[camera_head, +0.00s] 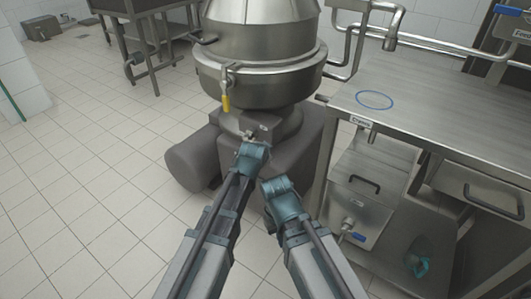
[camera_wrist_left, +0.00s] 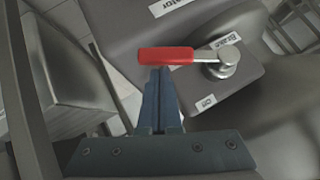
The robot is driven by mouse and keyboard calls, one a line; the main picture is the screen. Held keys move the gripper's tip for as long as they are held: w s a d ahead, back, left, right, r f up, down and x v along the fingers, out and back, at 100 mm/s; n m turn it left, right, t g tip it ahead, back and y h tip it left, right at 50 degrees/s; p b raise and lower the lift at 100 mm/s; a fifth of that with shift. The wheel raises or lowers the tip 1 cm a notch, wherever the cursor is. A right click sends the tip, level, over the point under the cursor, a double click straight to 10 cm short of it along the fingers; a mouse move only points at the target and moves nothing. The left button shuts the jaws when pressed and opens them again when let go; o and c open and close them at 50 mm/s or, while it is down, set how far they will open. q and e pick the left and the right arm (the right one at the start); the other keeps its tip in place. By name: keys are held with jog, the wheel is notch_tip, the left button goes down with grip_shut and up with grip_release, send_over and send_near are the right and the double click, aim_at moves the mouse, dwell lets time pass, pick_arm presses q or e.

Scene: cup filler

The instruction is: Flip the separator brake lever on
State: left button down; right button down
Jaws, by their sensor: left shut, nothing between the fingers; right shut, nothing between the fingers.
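The separator (camera_head: 262,65) is a steel bowl on a dark grey base (camera_head: 290,150) in the head view. In the left wrist view, the brake lever has a red handle (camera_wrist_left: 166,56) and a metal pivot (camera_wrist_left: 222,62) on a grey box. The handle points left, across from the pivot. A "Brake" label (camera_wrist_left: 230,38) is above the pivot and an "Off" label (camera_wrist_left: 205,103) below it. My left gripper (camera_wrist_left: 160,72) is shut and empty, its tips at the handle's lower edge; I cannot tell whether they touch. My right gripper (camera_head: 274,184) is shut and empty, right of the left one.
A steel counter (camera_head: 440,110) with drawers stands on the right, close to the separator. A blue ring (camera_head: 374,99) marks its top. A grey motor housing (camera_head: 193,160) sticks out left of the base. The tiled floor (camera_head: 80,170) at left is clear.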

pick_arm(q)
jog(key=d+r+p+v, duration=0.1)
jog(key=d+p+v, duration=0.1)
jog(key=p+v, duration=0.6)
jog(key=v, duration=0.4)
jog(key=shift+r, duration=0.15)
jog(key=shift+w, duration=0.1)
jog(key=s+a+f+n+g+y, duration=0.1)
jog(key=s+a+f+n+g, duration=0.35)
jog(key=s+a, duration=0.4)
jog(key=s+a+f+n+g+y, duration=0.1)
jog(key=s+a+f+n+g, duration=0.2)
jog(key=s+a+n+g, duration=0.35)
jog(key=s+d+m+t+y, duration=0.1)
jog(key=s+d+m+y, duration=0.1)
jog(key=s+d+m, duration=0.5)
notch_tip(320, 180, up, 32)
jog(key=w+d+n+p, duration=0.1)
jog(key=p, duration=3.1)
jog(key=shift+h+p, duration=0.3)
jog(key=shift+p, duration=0.1)
